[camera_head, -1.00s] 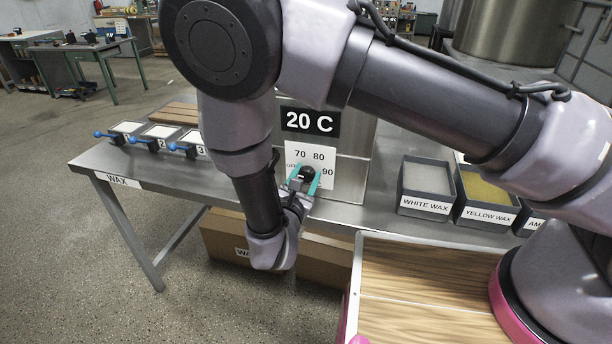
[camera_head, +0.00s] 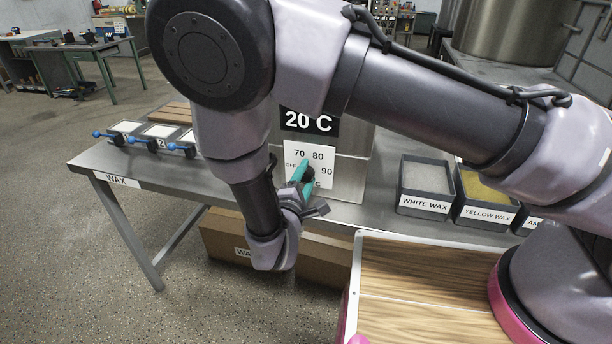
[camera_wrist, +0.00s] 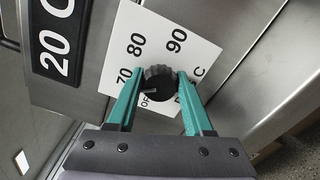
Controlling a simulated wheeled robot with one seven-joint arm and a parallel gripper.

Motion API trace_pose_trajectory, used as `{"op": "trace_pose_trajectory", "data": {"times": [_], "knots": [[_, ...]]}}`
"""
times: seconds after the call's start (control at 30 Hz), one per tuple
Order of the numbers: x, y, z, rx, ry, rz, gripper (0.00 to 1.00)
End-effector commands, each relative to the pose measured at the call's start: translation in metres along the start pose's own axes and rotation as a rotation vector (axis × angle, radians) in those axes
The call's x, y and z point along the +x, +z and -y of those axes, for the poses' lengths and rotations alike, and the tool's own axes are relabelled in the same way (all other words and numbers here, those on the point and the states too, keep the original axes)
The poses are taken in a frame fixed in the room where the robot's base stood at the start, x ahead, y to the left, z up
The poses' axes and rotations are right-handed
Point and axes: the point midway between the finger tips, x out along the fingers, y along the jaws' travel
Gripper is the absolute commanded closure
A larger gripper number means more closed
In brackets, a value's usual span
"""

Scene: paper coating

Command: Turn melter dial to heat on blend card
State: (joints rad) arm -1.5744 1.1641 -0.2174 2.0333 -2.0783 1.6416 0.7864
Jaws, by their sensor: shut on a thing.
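The melter (camera_head: 350,180) is a steel box on the bench, with a black 20 C display (camera_head: 308,123). Below the display is a white dial plate (camera_head: 324,156) marked OFF, 70, 80, 90 and C. The black dial (camera_wrist: 159,82) sits between the teal fingers of my gripper (camera_wrist: 162,78), which is shut on it. A pale mark on the dial appears to point between OFF and 70 in the wrist view. In the head view my gripper (camera_head: 302,173) partly covers the dial and plate. I see no blend card.
White wax (camera_head: 426,178) and yellow wax (camera_head: 486,188) bins stand on the bench to the right, with another partly hidden. Blue-handled trays (camera_head: 158,133) stand at the left. Cardboard boxes (camera_head: 228,235) lie below. A wood-topped surface (camera_head: 420,290) is in front.

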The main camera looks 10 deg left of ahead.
Motion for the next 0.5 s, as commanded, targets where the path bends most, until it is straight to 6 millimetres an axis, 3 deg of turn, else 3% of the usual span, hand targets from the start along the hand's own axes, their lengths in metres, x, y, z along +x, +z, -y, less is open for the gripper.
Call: {"op": "trace_pose_trajectory", "data": {"times": [0.5], "knots": [[-0.0003, -0.0001, 0.0027, 0.489, -0.002, 0.001, 1.00]]}}
